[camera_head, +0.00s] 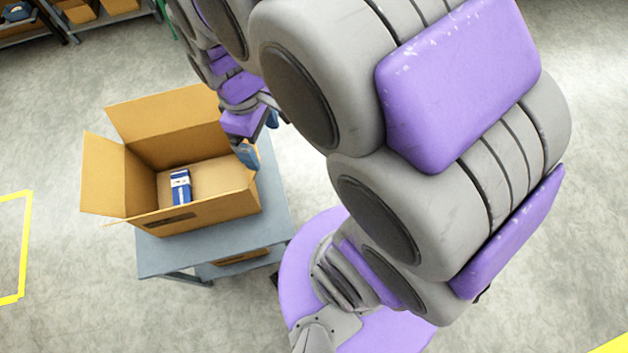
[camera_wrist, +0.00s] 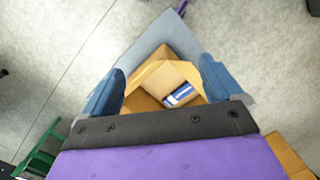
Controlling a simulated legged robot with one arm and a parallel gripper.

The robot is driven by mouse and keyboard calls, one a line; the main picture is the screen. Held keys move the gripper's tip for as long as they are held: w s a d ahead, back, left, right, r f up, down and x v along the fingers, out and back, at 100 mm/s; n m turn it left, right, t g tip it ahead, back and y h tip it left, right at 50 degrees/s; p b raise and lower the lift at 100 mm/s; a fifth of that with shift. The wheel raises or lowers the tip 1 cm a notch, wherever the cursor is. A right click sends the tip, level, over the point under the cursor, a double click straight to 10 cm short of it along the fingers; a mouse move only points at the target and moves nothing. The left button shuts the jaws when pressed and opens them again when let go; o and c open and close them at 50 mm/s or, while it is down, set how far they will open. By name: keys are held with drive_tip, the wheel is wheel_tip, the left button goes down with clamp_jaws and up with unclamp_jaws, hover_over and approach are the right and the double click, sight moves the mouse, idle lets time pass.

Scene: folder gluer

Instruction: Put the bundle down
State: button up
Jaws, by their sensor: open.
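A blue and white bundle (camera_head: 181,187) lies inside an open cardboard box (camera_head: 203,212), on its floor toward the left. In the wrist view the bundle (camera_wrist: 179,95) shows between my two fingers, farther off inside the box (camera_wrist: 143,82). My gripper (camera_head: 258,140) is above the box's right side, apart from the bundle. In the wrist view my gripper (camera_wrist: 160,88) has its blue fingers spread wide with nothing between them. The box stands on a grey table (camera_head: 205,252).
Shelving (camera_head: 68,18) with cardboard boxes stands at the far upper left. Yellow floor lines (camera_head: 24,250) run at the left edge. A green object (camera_wrist: 38,162) shows at the lower left of the wrist view. The floor around the table is mostly clear.

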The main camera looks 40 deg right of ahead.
drive_tip(key=s+d+r+m, duration=0.1)
drive_tip(key=s+m, duration=0.6)
drive_tip(key=s, duration=0.7)
drive_tip(key=shift+s+d+r+m, duration=0.3)
drive_tip(key=shift+d+r, duration=0.1)
drive_tip(key=shift+d, duration=0.2)
